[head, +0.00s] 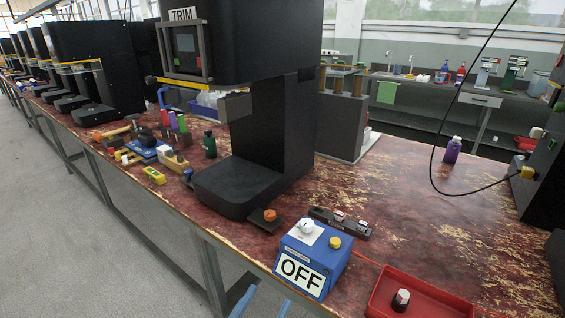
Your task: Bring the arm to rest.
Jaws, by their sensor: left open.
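My left gripper (262,303) shows only in part at the bottom edge of the head view. Its two light blue fingers stand apart, with nothing seen between them. It is low, by the front edge of the worktable (400,215), left of and below the blue box marked OFF (302,268). The rest of the left arm is out of the picture. My right gripper is not in view.
The blue box has a white knob and a yellow button. A red tray (440,306) with a dark, pale-topped piece lies right of it. The black machine marked TRIM (285,120) stands behind. Hand tools (150,145) lie left; a purple bottle (452,150) stands right. A black cable hangs right.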

